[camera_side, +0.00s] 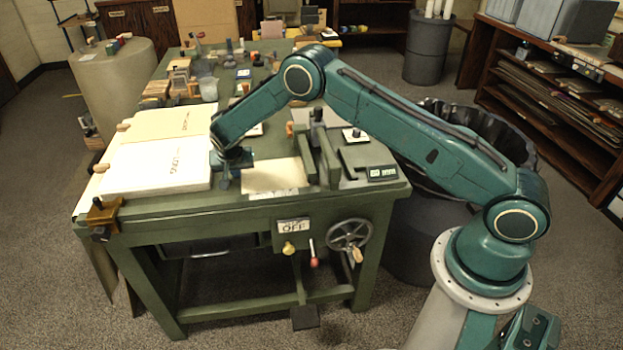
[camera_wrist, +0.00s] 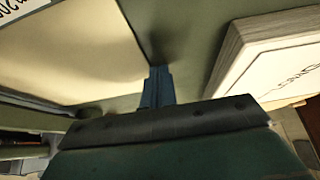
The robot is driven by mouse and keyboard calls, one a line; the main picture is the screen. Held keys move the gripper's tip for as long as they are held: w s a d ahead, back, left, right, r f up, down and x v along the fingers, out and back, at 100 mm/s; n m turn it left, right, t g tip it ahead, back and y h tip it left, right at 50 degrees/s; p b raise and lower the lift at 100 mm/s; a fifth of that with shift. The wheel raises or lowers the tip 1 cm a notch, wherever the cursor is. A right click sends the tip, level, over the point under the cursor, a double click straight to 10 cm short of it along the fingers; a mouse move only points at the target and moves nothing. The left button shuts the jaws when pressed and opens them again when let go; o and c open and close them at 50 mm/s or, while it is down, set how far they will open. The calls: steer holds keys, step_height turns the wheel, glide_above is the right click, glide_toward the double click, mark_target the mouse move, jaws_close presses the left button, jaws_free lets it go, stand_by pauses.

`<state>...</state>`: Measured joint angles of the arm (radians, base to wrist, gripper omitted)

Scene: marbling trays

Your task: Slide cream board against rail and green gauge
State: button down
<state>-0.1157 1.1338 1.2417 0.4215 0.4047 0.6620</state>
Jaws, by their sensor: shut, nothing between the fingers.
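The cream board (camera_side: 272,176) lies flat on the green table, left of upright green blocks (camera_side: 328,158) that may be the gauge. It fills the upper left of the wrist view (camera_wrist: 75,50). My gripper (camera_side: 222,182) is shut and empty, low over the table just left of the board in the side view. Its blue fingers (camera_wrist: 157,85) show beside the board's edge in the wrist view; I cannot tell whether they touch it. I cannot clearly tell which part is the rail.
A thick white stack (camera_side: 155,170) lies left of my gripper, also seen in the wrist view (camera_wrist: 268,55), with a tan stack (camera_side: 160,125) behind it. A grey-green plate (camera_side: 368,162) lies right of the green blocks. Bottles and small items crowd the table's back.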

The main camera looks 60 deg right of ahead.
mark_target(270, 175)
steer(key=shift+s+d, duration=0.95)
steer(key=shift+s, duration=0.35)
steer(key=shift+s+d, duration=0.9)
steer(key=shift+s, duration=0.35)
steer(key=shift+s+d, duration=0.95)
steer(key=shift+s, duration=0.35)
stand_by(2.1)
steer(key=shift+w+a+r, duration=0.15)
steer(key=shift+r, duration=0.7)
steer(key=shift+w+a+r, duration=0.1)
steer(key=shift+w+r, duration=0.1)
steer(key=shift+r, duration=0.65)
steer(key=shift+w+a+r, duration=0.15)
steer(key=shift+r, duration=0.7)
